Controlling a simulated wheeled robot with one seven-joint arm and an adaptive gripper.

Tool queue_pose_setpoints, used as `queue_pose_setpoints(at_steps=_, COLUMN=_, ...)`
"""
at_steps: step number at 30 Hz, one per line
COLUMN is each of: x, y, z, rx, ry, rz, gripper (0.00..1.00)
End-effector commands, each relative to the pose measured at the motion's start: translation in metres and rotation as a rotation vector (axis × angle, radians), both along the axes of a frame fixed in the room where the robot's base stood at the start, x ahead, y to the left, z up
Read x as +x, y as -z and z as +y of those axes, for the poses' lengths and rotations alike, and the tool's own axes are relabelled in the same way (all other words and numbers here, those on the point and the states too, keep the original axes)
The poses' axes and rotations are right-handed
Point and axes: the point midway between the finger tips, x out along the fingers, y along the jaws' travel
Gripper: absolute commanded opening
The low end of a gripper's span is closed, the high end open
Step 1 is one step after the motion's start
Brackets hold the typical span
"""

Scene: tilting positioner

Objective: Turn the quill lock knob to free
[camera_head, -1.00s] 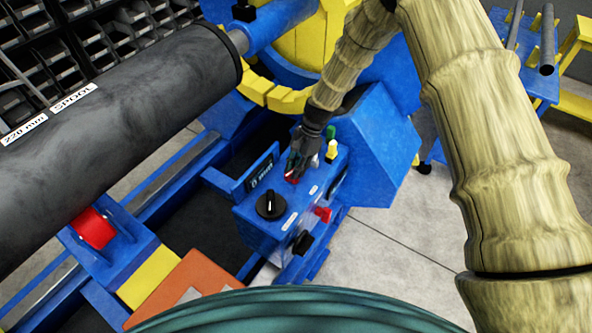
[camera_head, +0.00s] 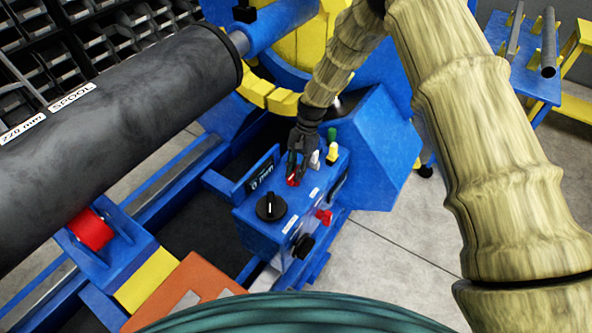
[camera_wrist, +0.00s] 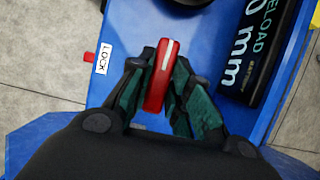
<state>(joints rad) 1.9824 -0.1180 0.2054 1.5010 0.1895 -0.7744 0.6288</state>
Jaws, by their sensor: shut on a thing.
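The red knob (camera_wrist: 160,85) with a white pointer line stands on the blue control box (camera_head: 255,235). My gripper (camera_wrist: 160,100) is shut on it, one dark green finger on each side. In the wrist view the pointer line runs nearly straight up, leaning slightly right. A white "LOCK" label (camera_wrist: 103,58) lies left of the knob, and the line does not point at it. No "free" label can be read. In the head view my gripper (camera_head: 297,165) comes down from above onto the knob (camera_head: 292,181), which is partly hidden.
A black dial (camera_head: 271,207) sits near the knob on the same box, with a display (camera_head: 261,172) beside it. A large dark spool (camera_head: 130,120) lies left.

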Motion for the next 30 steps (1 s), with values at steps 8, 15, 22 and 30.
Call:
queue_pose_setpoints(at_steps=8, x=0.0, y=0.0, z=0.0, rx=0.001, ry=-0.001, rz=-0.002, gripper=0.41)
queue_pose_setpoints(at_steps=15, x=0.0, y=0.0, z=0.0, rx=0.001, ry=0.0, rz=-0.001, gripper=0.41)
queue_pose_setpoints(at_steps=22, x=0.005, y=-0.013, z=-0.003, rx=0.0, ry=0.0, rz=-0.001, gripper=0.41)
queue_pose_setpoints(at_steps=30, x=0.021, y=-0.057, z=-0.013, rx=0.0, ry=0.001, rz=-0.003, gripper=0.41)
